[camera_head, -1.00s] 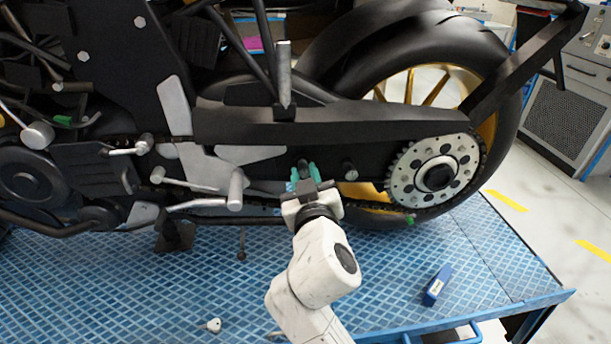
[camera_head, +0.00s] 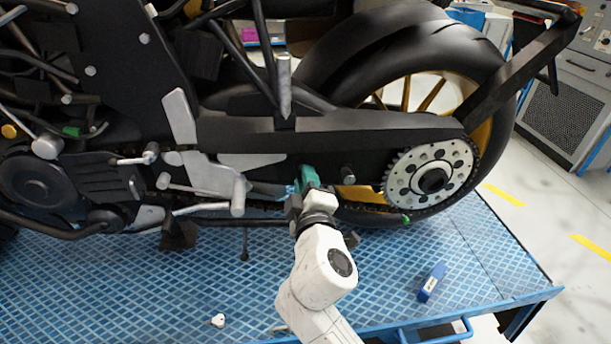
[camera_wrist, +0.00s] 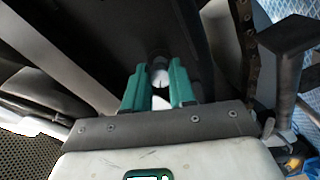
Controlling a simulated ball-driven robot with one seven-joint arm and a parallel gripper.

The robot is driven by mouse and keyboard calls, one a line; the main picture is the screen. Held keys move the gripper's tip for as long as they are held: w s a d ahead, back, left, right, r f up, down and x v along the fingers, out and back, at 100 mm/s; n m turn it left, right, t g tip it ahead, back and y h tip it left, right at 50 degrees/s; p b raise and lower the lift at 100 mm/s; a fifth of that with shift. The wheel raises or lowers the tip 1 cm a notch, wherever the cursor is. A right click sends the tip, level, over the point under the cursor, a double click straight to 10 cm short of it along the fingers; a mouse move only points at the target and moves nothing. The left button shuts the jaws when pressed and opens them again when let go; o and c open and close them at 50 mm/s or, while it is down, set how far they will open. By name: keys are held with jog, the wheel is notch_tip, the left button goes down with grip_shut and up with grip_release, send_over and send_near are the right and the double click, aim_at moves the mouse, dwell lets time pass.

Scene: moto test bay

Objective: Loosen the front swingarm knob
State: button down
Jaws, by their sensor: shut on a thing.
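My gripper (camera_head: 307,180), with teal fingers, reaches the dark swingarm (camera_head: 330,125) just left of the wheel. In the wrist view its two fingers (camera_wrist: 159,80) stand on either side of the front swingarm knob (camera_wrist: 160,73), a small round grey piece, and are shut on it. In the head view the fingers hide this knob. A second, similar knob (camera_head: 348,173) sticks out of the swingarm a little to the right, with nothing touching it.
The toothed rear sprocket (camera_head: 432,178) and wheel are to the right. A footpeg (camera_head: 238,197) sticks out left of my gripper. A blue box (camera_head: 432,282) and a small white piece (camera_head: 218,320) lie on the blue lift table (camera_head: 400,275).

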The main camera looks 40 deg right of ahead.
jog(key=n+p, duration=0.5)
jog(key=n, duration=0.5)
jog(key=shift+a, duration=0.1)
jog(key=shift+n+p, duration=0.3)
jog(key=shift+n, duration=0.2)
jog(key=c, duration=0.9)
grip_release()
jog(key=shift+s, duration=0.1)
jog(key=shift+b+v, duration=1.35)
jog(key=shift+v, duration=3.95)
